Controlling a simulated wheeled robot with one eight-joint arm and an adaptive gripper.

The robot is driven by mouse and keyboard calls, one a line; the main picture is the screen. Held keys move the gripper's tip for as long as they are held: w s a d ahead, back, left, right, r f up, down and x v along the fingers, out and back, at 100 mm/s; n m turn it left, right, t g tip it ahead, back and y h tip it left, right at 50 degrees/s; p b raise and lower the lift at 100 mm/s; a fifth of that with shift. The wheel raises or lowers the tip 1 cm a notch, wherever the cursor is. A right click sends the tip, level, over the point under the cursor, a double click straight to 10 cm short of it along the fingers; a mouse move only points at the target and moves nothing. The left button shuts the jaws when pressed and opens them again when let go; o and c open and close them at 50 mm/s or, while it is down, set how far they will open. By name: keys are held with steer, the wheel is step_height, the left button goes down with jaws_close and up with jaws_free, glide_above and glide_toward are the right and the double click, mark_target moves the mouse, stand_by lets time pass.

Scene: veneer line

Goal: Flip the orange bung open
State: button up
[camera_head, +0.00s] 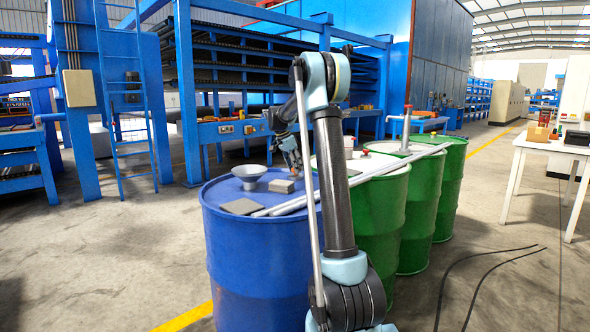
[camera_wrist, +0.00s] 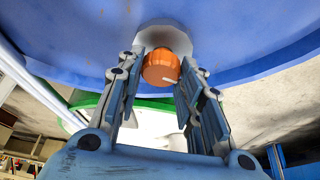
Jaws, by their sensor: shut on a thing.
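The orange bung (camera_wrist: 160,67) sits on the blue drum's top, in front of a pale round patch, in the wrist view. My gripper (camera_wrist: 163,76) has one finger on each side of it and is shut on it. In the head view my gripper (camera_head: 294,166) reaches down to the far part of the blue drum (camera_head: 262,255). The bung is mostly hidden there by the fingers, and its hinge or lid state cannot be made out.
On the blue drum stand a grey funnel (camera_head: 249,174), a small grey block (camera_head: 281,186) and a flat dark plate (camera_head: 240,207). Long pale pipes (camera_head: 385,168) lie across the drum tops. Green drums (camera_head: 384,205) stand to the right. A white table (camera_head: 540,145) is at the far right.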

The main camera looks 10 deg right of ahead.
steer(key=shift+w+m, duration=0.1)
steer(key=shift+m, duration=0.5)
steer(key=o, duration=1.1)
steer(key=shift+g, duration=0.3)
steer(key=shift+c, duration=0.2)
steer(key=v, duration=1.1)
steer(key=shift+a+r, duration=0.3)
steer(key=shift+r, duration=0.05)
